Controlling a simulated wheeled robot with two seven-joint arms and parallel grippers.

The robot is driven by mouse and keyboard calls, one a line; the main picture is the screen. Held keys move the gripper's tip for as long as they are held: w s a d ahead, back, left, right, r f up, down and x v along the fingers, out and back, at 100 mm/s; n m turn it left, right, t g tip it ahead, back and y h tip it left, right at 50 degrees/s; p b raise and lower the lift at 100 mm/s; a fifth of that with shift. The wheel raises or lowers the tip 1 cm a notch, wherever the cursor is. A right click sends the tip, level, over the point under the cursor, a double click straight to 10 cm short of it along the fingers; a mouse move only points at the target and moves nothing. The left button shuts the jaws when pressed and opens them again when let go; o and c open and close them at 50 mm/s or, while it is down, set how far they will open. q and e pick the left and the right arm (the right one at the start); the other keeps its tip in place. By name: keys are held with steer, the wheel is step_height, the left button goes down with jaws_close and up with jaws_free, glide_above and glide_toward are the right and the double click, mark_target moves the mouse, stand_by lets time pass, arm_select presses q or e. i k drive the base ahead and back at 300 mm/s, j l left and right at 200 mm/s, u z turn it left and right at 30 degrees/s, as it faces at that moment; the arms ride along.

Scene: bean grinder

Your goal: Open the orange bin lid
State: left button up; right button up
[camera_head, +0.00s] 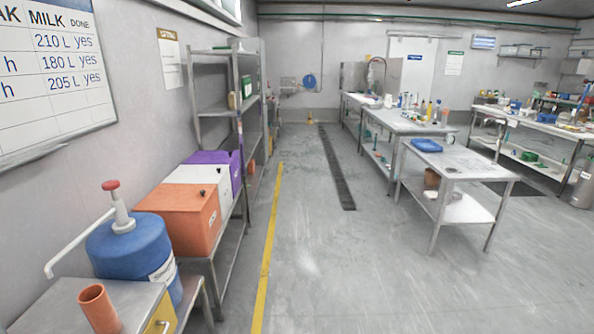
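An orange bin (194,222) stands on a metal bench along the left wall. Its orange lid (178,198) lies flat on top and looks shut. A small dark knob shows on the lid near its right side, and a white label is on the bin's right face. Neither of my grippers is in view.
A blue container (130,252) with a red-topped pump and white spout stands in front of the orange bin. An orange cup (98,308) is at the bottom left. White (205,180) and purple (228,160) bins stand behind. The floor (330,270) to the right is clear.

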mark_target(165, 198)
steer(key=i+u, duration=0.15)
steer(key=i, duration=0.35)
steer(key=i+l+u, duration=0.15)
steer(key=i, duration=0.3)
steer(key=i+l+u, duration=0.1)
steer(key=i, duration=0.35)
steer(key=i+l+u, duration=0.15)
steer(key=i, duration=0.35)
steer(key=l, duration=0.1)
